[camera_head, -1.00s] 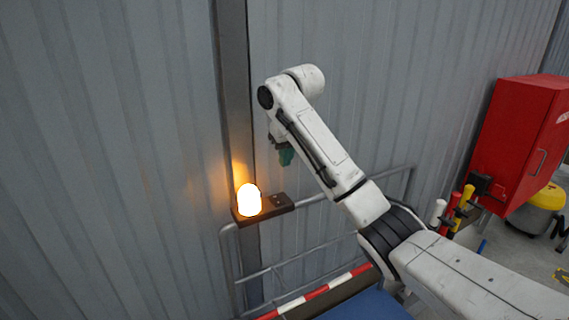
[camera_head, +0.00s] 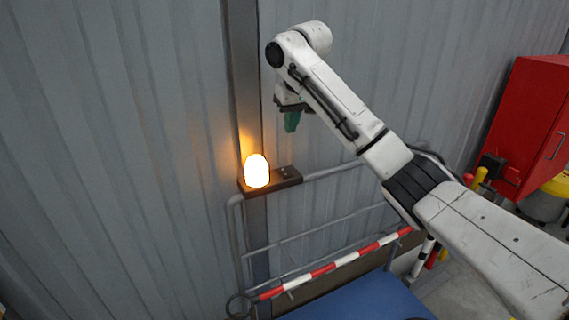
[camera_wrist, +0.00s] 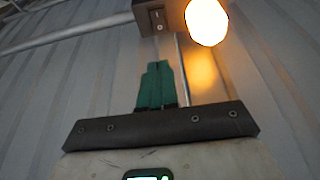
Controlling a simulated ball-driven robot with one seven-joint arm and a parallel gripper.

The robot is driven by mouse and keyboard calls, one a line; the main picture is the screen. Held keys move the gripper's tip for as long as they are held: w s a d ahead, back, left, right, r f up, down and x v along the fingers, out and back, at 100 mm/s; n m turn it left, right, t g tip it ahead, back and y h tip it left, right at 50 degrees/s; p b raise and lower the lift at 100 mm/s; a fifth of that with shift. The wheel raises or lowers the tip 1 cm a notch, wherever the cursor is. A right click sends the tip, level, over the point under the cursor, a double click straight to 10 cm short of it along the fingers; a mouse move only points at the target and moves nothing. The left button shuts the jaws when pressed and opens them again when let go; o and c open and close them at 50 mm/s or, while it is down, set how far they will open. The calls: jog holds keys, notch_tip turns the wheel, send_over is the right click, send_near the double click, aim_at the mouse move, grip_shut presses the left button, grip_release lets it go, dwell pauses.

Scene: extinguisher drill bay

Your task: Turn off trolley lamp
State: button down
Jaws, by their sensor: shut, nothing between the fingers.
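The trolley lamp (camera_head: 257,171) is a glowing orange-white dome on a dark base box (camera_head: 285,177), fixed to the top rail of the trolley (camera_head: 345,168). In the wrist view the lit lamp (camera_wrist: 207,21) is at the top right. A small switch (camera_wrist: 157,17) shows on the base box beside it. My gripper (camera_head: 291,122) has green fingers and hangs above and slightly right of the base box, apart from it. In the wrist view my gripper (camera_wrist: 155,75) is shut and empty, its tips pointing toward the switch with a gap between.
A grey corrugated wall (camera_head: 150,150) and a dark post (camera_head: 245,90) stand close behind the lamp. A red-white striped bar (camera_head: 335,264) and blue deck (camera_head: 365,300) lie below. A red cabinet (camera_head: 527,125) stands at right.

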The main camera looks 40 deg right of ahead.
jog(key=p, duration=0.3)
send_near(283, 169)
jog(key=x, duration=0.5)
jog(key=shift+w+d+f, duration=0.1)
jog(key=shift+w, duration=0.1)
jog(key=shift+f, duration=0.65)
jog(key=shift+w, duration=0.1)
